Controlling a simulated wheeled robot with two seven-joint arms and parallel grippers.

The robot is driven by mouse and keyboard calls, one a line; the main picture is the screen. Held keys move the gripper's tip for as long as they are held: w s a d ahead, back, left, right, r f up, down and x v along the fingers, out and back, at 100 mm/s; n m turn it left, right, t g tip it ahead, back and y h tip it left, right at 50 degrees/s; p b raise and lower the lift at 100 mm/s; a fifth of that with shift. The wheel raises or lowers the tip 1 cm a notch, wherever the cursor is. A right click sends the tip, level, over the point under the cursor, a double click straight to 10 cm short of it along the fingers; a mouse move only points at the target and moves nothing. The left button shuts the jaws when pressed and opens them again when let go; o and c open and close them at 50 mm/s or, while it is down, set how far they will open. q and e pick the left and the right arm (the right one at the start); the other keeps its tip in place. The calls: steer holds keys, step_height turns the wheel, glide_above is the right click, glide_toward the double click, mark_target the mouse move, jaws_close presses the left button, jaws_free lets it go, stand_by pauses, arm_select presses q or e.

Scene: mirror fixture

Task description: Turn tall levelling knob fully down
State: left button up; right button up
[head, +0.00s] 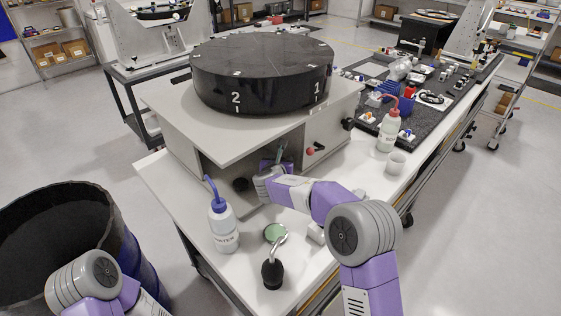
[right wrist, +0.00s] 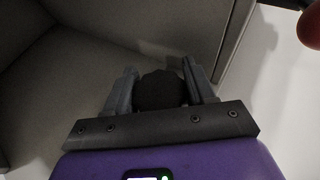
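My right gripper (head: 272,172) reaches in under the raised plate of the mirror fixture (head: 210,126). In the right wrist view, a round black knob (right wrist: 161,91) sits between the fingers of my right gripper (right wrist: 160,82), with no clear gap on either side. The fingers look shut on it. This part is dark. In the head view the gripper hides that knob or most of it. A dark round knob-like part (head: 241,184) shows just left of the gripper. My left arm is at the lower left; its gripper is out of view.
A blue-capped wash bottle (head: 223,228), a green-topped disc (head: 275,233) and a black-handled tool (head: 272,272) stand on the near bench. A black numbered drum (head: 262,75) rests on the plate. A red-capped bottle (head: 388,130) and a white cup (head: 396,161) are at right.

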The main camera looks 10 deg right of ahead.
steer(key=shift+c, duration=0.5)
steer(key=shift+r+m+g+h+p, duration=0.15)
steer(key=shift+m+g+h+p, duration=0.2)
steer(key=shift+p, duration=0.2)
steer(key=m+g+h+p, duration=0.1)
steer(key=m+h+p, duration=0.1)
steer(key=p, duration=0.1)
steer(key=m+g+h+p, duration=0.2)
steer(key=p, duration=0.1)
steer(key=shift+s+d+r+m+h, duration=0.15)
steer(key=shift+d+m+h, duration=0.05)
steer(key=shift+m+h, duration=0.15)
steer(key=shift+s+d+f+m+g+h+p, duration=0.1)
steer(key=shift+m+g+h+p, duration=0.4)
steer(key=shift+m+g+p, duration=0.3)
steer(key=shift+s+d+f+m+g+h+p, duration=0.1)
steer(key=shift+m+g+h+p, duration=0.55)
steer(key=shift+p, duration=0.25)
steer(key=shift+m, duration=0.35)
steer(key=o, duration=0.7)
steer(key=shift+c, duration=0.2)
steer(key=shift+g, duration=0.3)
steer(key=shift+f, duration=0.1)
